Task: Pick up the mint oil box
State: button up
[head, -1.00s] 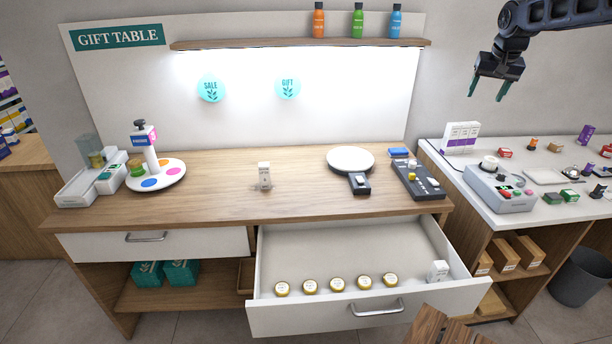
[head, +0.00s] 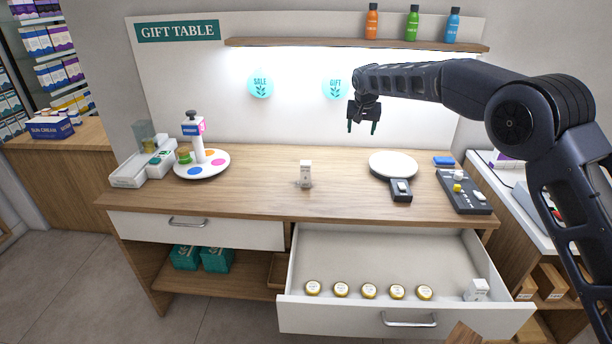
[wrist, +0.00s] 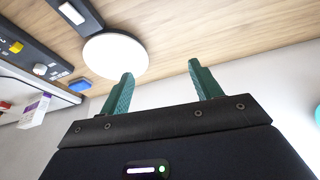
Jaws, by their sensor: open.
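Another small white box (head: 476,290) is in the right end of the open drawer (head: 400,318). The print on both is too small to read, so I cannot tell which is the mint oil box. My gripper (head: 362,128) is open and empty, in the air above the back of the counter, up and to the right of the standing box. In the wrist view, its green fingers (wrist: 161,78) are spread apart with nothing between them. Neither white box shows clearly there.
Several gold-lidded jars (head: 369,291) line the drawer's front. A round white plate (head: 393,165) and a dark button panel (head: 463,190) are at the right. A colour-dotted turntable (head: 202,166) is at the left. A shelf (head: 350,44) with bottles hangs behind. The counter around the standing box is clear.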

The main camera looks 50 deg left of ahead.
jog(key=n, duration=0.1)
send_over(307, 164)
jog(key=s+d, duration=0.1)
jog(key=d, duration=0.1)
notch_tip(307, 164, down, 10)
jog(key=x, duration=0.6)
jog(key=shift+s+a, duration=0.2)
jog(key=shift+s, duration=0.15)
jog(key=shift+s+a+x, duration=0.15)
jog(key=shift+x, duration=1.1)
jog(key=shift+s+a+x, duration=0.15)
jog(key=shift+x, duration=1.1)
jog(key=shift+c, duration=0.2)
jog(key=c, duration=1)
